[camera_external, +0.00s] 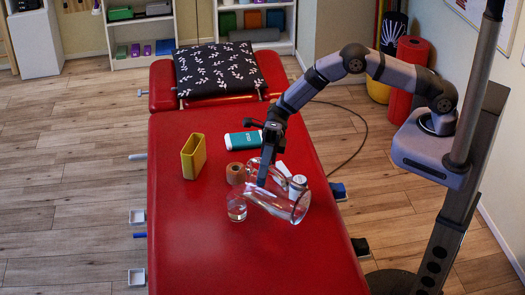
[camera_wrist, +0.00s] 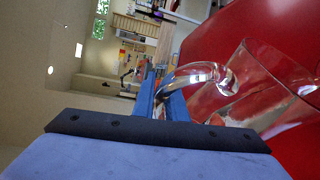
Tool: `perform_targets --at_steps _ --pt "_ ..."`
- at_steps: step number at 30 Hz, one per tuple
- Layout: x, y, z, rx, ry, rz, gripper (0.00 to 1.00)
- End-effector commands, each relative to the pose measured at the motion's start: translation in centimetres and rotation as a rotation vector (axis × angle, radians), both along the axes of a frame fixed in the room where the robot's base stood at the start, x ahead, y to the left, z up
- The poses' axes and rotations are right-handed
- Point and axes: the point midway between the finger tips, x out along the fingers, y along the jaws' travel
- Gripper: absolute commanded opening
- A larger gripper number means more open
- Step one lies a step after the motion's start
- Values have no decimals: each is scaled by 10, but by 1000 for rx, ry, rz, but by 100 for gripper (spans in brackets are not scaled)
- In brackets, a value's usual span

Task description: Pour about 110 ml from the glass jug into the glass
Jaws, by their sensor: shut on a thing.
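The clear glass jug (camera_external: 284,203) is held tilted far over, close to lying on its side, above the red couch. My gripper (camera_external: 264,173) is shut on the jug's handle; the wrist view shows the handle (camera_wrist: 190,72) at my gripper's fingers (camera_wrist: 162,103) and the jug's body (camera_wrist: 262,92) to the right. The small clear glass (camera_external: 237,208) stands upright on the couch, just left of and beneath the jug's left end. Clear liquid seems to be in the glass, but its level is hard to read. I cannot make out a stream.
On the red couch (camera_external: 200,255) are a yellow open box (camera_external: 193,156), a teal and white pack (camera_external: 243,140), a brown tape roll (camera_external: 235,173) and a white-capped container (camera_external: 298,183) behind the jug. A black leaf-patterned pillow (camera_external: 216,68) lies at the far end. The couch's near part is clear.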

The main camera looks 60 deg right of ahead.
Motion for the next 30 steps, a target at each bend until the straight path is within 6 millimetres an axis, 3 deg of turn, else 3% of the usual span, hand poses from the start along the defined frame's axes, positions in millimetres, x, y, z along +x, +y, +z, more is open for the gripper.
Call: perform_targets --at_steps 8,20,30 --pt "1 0 4 4 3 -1 0" --pt "-32 -1 -21 4 -198 -8 0" --pt "-38 -2 -24 2 -231 -10 0"
